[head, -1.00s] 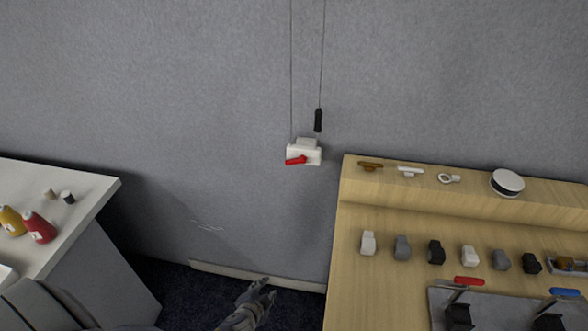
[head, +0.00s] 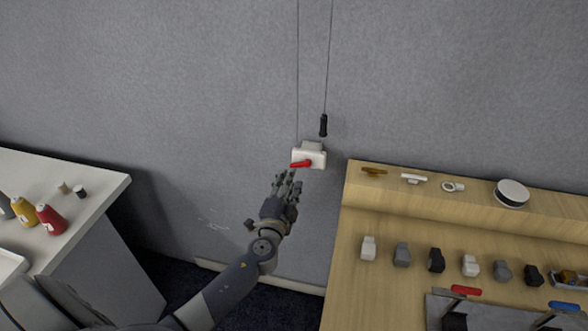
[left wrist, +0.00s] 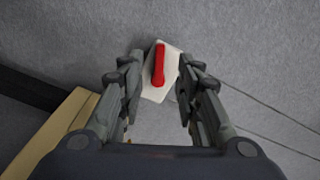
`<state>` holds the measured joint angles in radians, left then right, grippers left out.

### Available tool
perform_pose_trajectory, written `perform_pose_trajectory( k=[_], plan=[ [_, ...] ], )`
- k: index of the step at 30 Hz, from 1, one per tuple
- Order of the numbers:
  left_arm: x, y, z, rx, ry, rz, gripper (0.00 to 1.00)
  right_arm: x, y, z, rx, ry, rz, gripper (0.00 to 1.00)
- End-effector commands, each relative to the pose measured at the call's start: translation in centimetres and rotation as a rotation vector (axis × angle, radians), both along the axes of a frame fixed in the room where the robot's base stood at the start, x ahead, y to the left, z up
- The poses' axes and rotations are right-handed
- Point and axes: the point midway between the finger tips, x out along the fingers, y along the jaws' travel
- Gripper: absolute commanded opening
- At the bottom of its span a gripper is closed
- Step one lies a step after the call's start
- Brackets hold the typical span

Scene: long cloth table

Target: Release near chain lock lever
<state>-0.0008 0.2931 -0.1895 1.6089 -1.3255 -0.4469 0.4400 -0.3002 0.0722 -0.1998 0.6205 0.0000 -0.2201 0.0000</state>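The chain lock is a white box (head: 316,158) on the grey wall with a red lever (head: 301,164) on its front. In the left wrist view the red lever (left wrist: 158,64) lies over the white box (left wrist: 153,93), between and beyond my fingertips. Two thin cords rise from the box, and a black pull handle (head: 323,126) hangs just above it. My left gripper (head: 287,178) is just below the lever. Its fingers are spread and empty in the left wrist view (left wrist: 158,72). I cannot tell whether a fingertip touches the lock. My right gripper is not in view.
A wooden bench (head: 350,290) at right carries small hooks, several grey, black and white parts and a white round disc (head: 512,193). A white table (head: 85,190) at left holds a red bottle (head: 50,219) and a yellow one (head: 24,212).

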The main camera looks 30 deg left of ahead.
Motion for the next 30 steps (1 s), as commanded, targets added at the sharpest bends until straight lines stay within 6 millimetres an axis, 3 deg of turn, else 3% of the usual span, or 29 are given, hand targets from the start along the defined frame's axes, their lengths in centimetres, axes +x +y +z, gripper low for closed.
perform_pose_trajectory(
  k=[3,10,23,24,28,30],
  plan=[
    [2.0,0.5,0.2,0.001,-0.001,0.0,0.32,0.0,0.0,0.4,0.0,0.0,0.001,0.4],
    [4.4,1.1,0.0,0.0,0.0,-0.001,0.32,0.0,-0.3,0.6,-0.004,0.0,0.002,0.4],
    [5.2,1.3,-0.1,0.0,0.001,0.0,0.32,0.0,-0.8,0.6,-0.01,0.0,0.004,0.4],
    [5.2,1.3,-0.1,0.0,0.001,0.0,0.29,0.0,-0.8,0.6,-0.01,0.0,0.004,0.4],
    [5.2,1.3,-0.1,0.0,0.002,-0.001,0.0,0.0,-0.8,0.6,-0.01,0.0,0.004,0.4],
    [5.2,1.3,-0.1,-0.001,0.002,-0.001,0.0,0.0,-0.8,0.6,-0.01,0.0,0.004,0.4]
  ],
)
